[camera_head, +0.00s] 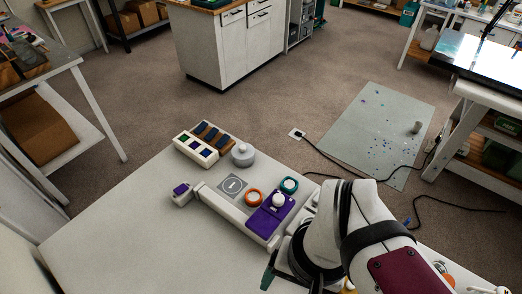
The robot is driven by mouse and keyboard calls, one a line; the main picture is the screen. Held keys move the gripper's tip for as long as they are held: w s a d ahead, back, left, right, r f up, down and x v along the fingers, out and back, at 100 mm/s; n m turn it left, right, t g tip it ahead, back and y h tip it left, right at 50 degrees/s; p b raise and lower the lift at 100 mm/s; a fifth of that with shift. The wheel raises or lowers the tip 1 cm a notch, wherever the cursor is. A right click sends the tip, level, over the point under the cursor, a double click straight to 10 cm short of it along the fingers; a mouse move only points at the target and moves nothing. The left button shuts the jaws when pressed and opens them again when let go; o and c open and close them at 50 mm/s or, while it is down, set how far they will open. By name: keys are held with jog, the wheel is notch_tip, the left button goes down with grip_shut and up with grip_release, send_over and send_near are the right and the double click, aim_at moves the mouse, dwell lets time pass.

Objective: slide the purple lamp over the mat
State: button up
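The purple lamp (266,217) is a flat purple block on a long pale rail (222,206) near the table's middle. A white round knob (278,200) shows at its upper part. The mat (236,192) is a small grey square with a pale ring mark, left of the lamp and beside the rail's far-left stretch. The lamp is apart from the mat, toward the rail's right end. My white arm covers the table's right part, close to the lamp. I cannot make out my gripper's fingers; the arm hides them or they are out of frame.
A grey lidded pot (243,155) and a white block with coloured squares (196,150) stand behind the mat. A small purple-topped block (181,193) sits left. The table's front left is clear.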

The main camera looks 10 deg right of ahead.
dwell(0.4)
jog(key=w+r+n, duration=0.1)
jog(key=w+n, duration=0.1)
jog(key=w, duration=0.1)
jog(key=w+d+r+n, duration=0.1)
jog(key=w, duration=0.3)
jog(key=w+r+n, duration=0.1)
jog(key=w+n, duration=0.1)
jog(key=w, duration=0.2)
jog(key=shift+d+n+h, duration=0.25)
jog(key=shift+n+h, duration=0.05)
jog(key=shift+h, duration=0.1)
jog(key=shift+c, duration=0.5)
jog(key=n+h, duration=0.1)
jog(key=n, duration=0.6)
send_near(279, 198)
notch_tip(279, 198, down, 8)
jog(key=shift+s+r, duration=0.1)
jog(key=shift+r, duration=0.05)
jog(key=shift+f, duration=0.55)
jog(key=shift+c, duration=0.2)
grip_shut()
